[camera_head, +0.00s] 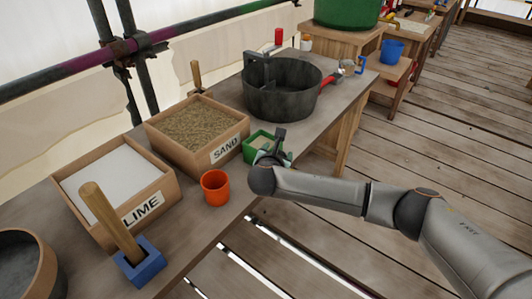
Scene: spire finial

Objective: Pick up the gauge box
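A small green open-topped box (250,146), which I take to be the gauge box, stands on the workbench right of the sand box. Something pale shows inside it. My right gripper (277,142) is at the near right side of this box, with a dark finger rising at its rim. The gripper and wrist hide part of the box. I cannot tell whether the fingers are closed on its wall. The box looks level. My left gripper is not in view.
On the bench (232,215) are a SAND box (197,128), a LIME box (118,178), an orange cup (215,188), a blue block with a wooden handle (138,262) and a dark round tub (282,92). A scaffold pole (60,68) runs behind. The plank floor at right is open.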

